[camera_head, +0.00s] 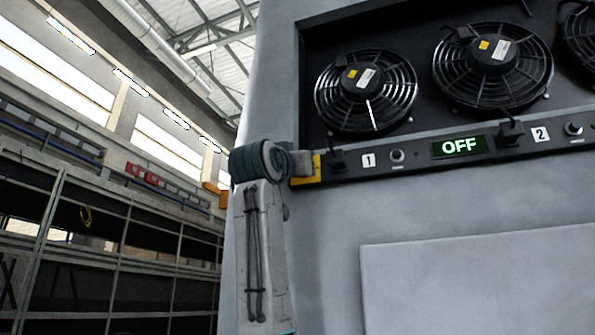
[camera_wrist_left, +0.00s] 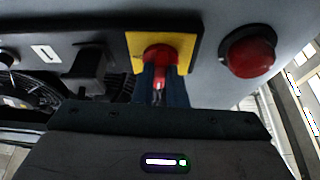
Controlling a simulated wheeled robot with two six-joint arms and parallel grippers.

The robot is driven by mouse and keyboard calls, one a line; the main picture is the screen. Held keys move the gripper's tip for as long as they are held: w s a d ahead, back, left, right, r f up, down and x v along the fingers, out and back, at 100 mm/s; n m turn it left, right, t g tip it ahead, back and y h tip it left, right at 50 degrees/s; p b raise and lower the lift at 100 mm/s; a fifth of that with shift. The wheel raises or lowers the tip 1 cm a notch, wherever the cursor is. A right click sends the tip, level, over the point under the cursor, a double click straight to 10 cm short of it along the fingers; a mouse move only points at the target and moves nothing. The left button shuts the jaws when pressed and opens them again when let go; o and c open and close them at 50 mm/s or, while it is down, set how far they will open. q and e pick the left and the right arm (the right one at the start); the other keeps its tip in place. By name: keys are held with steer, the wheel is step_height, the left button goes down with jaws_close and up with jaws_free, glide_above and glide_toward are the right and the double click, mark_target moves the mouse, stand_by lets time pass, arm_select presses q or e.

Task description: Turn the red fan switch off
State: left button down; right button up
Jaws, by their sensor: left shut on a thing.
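The red fan switch (camera_wrist_left: 163,53) sits on a yellow plate (camera_wrist_left: 134,44) in the left wrist view. My left gripper (camera_wrist_left: 160,76) is shut on the switch, one dark finger on each side of it. In the head view the yellow plate (camera_head: 316,167) shows at the left end of the panel strip, and my left wrist and gripper hide the red switch. The green display (camera_head: 459,146) on the strip reads "OFF". My right gripper is in neither view.
A round red button (camera_wrist_left: 250,52) stands out beside the yellow plate in the wrist view. Black fans (camera_head: 366,92) behind wire guards sit above the strip, which carries small knobs (camera_head: 397,155) and black blocks. A raised flat panel (camera_head: 480,280) lies below.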

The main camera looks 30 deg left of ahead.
arm_select(q)
steer(key=shift+w+f+n+y, duration=0.1)
steer(key=shift+n+y, duration=0.3)
steer(key=shift+n, duration=0.4)
steer(key=c, duration=1.5)
jaws_free()
steer(key=shift+o, duration=0.2)
steer(key=b+v, duration=0.6)
steer(key=v, duration=0.4)
steer(key=shift+s+d, duration=0.15)
steer(key=shift+s, duration=0.25)
